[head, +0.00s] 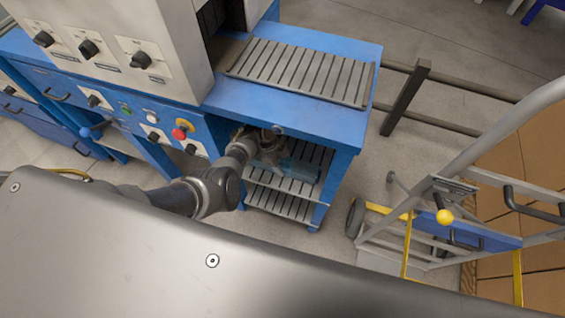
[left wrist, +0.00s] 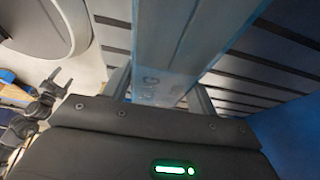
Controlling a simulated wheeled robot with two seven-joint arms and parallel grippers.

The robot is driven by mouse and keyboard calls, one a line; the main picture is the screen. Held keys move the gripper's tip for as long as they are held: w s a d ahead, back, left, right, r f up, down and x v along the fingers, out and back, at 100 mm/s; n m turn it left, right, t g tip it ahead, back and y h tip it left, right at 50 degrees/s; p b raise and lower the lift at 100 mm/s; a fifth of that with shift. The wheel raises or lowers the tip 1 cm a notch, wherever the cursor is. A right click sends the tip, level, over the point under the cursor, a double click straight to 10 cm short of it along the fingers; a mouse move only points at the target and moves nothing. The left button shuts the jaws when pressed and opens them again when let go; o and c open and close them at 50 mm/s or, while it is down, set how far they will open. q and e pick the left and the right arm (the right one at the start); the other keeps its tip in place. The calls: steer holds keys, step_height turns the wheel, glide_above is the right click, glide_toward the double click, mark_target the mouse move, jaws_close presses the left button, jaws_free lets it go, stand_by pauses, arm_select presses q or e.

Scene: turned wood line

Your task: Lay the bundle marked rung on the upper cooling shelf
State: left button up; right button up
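The bundle is a long bluish translucent pack; in the head view it (head: 301,170) is at the upper cooling shelf (head: 322,158), under the blue top. In the left wrist view the bundle (left wrist: 165,50) runs away between the fingers, with partly legible lettering that seems to end in "NG". My left gripper (head: 268,151) reaches into the bay; in its wrist view the gripper (left wrist: 160,95) has one finger against each side of the bundle. Whether the bundle rests fully on the slats is unclear. A small dark forked shape (left wrist: 48,95) in the wrist view looks like my right gripper.
A lower slatted shelf (head: 280,204) lies below. A slatted rack (head: 298,72) sits on the blue bench top (head: 245,100), which overhangs the bay. A blue leg (head: 338,180) bounds the bay on the right. A hand truck (head: 440,220) stands further right.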

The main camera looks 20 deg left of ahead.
arm_select(q)
steer(key=shift+o, duration=1.2)
steer(key=shift+r, duration=0.25)
steer(key=p+v, duration=0.3)
steer(key=v, duration=0.3)
steer(key=shift+r, duration=0.15)
steer(key=shift+a+r, duration=0.15)
steer(key=shift+r, duration=0.15)
steer(key=shift+a+r, duration=0.15)
arm_select(e)
steer(key=shift+y, duration=0.3)
steer(key=a+r, duration=0.1)
steer(key=a, duration=0.1)
steer(key=s+a+r, duration=0.1)
steer(key=a, duration=0.1)
steer(key=shift+r, duration=0.4)
steer(key=shift+d, duration=0.15)
